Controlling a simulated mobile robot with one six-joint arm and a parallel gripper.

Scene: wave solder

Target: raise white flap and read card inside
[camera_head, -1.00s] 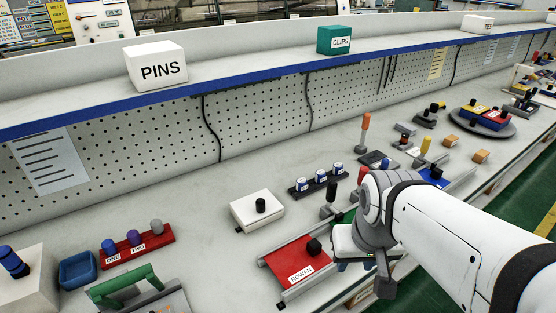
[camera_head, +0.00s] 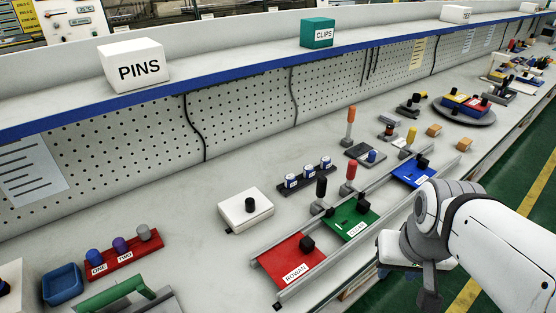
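A white box with a flat white lid and a black knob (camera_head: 246,210) lies on the bench near the middle of the view. It looks like the white flap, and it appears closed. No card shows. My gripper (camera_head: 428,292) hangs at the end of my white arm at the lower right, over the bench's front edge and right of the rail. It is well apart from the white box. Its fingers are mostly hidden behind the wrist, so its opening is unclear.
A rail holds a red plate (camera_head: 292,262), a green plate (camera_head: 349,221) and a blue plate (camera_head: 413,173), between the white box and my arm. A rack of small jars (camera_head: 307,175) is behind. Bare bench lies left of the box.

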